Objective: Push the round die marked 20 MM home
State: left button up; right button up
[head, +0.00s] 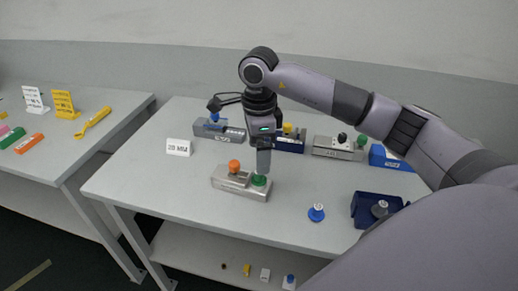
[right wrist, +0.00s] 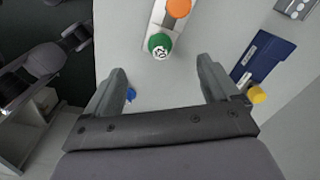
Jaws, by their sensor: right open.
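A grey metal block (head: 230,184) on the table holds an orange-topped piece (head: 234,166) and a green round piece (head: 259,180) at its right end. In the right wrist view the green piece (right wrist: 159,45) has a white face with dark marks too small to read surely. A white card (head: 178,147) reading 20 MM stands behind and left of the block. My right gripper (head: 263,168) points down just above or behind the green piece. In the right wrist view the right gripper (right wrist: 162,75) has its fingers wide apart, nothing between them. My left gripper is not in view.
Similar blocks stand along the back: grey-blue (head: 220,132), dark blue (head: 290,145) and grey (head: 338,153). A blue round piece (head: 316,212) and a navy block (head: 368,209) lie at the right. Small pieces sit on the lower shelf (head: 205,254). A side table (head: 75,152) stands left.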

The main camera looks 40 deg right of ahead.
jog(key=shift+r, duration=0.15)
notch_tip(320, 180, up, 7)
jog(key=shift+b, duration=0.3)
dwell(0.3)
jog(key=shift+s, duration=0.1)
